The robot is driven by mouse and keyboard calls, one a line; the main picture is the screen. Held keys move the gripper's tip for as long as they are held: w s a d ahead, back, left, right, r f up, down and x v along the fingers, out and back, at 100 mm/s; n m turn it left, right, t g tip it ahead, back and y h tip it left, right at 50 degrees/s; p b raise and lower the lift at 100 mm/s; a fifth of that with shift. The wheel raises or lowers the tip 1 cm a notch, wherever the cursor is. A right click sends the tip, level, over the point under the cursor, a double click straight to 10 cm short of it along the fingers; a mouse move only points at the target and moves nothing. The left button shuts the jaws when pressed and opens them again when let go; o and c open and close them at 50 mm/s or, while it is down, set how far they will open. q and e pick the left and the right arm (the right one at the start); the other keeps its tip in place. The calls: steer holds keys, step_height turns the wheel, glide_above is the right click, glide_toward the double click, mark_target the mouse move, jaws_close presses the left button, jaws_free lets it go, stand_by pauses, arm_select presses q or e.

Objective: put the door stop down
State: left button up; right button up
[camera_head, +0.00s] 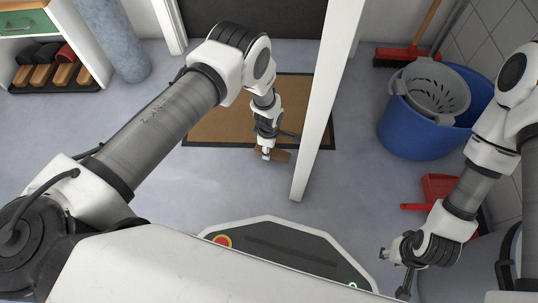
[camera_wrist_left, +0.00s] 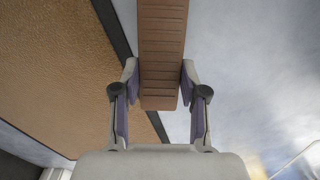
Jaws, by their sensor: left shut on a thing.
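The door stop (camera_head: 281,156) is a brown wedge with ridges across its face. My left gripper (camera_head: 267,153) is shut on it, low over the front edge of the doormat and left of the white door. In the left wrist view the door stop (camera_wrist_left: 161,50) lies between the two fingers of my left gripper (camera_wrist_left: 160,103) and extends away from me. I cannot tell whether it touches the floor. My right gripper (camera_head: 393,274) is at the lower right, with its fingers apart and nothing between them.
The white door (camera_head: 322,100) stands open edge-on, just right of my left gripper. The brown doormat (camera_head: 215,124) has a black border. A blue tub (camera_head: 411,130) holding a grey basket, a red broom (camera_head: 400,54) and a red dustpan (camera_head: 437,188) are at the right. The floor left of the mat is clear.

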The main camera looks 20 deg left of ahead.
arm_select(q)
steer(key=shift+f+b, duration=1.2)
steer(key=shift+f, duration=0.75)
jaws_close()
steer(key=o, duration=1.3)
jaws_free()
steer(key=shift+r+p, duration=0.35)
step_height(320, 180, up, 12)
steer(key=p, duration=0.6)
steer(key=shift+d+f, duration=0.1)
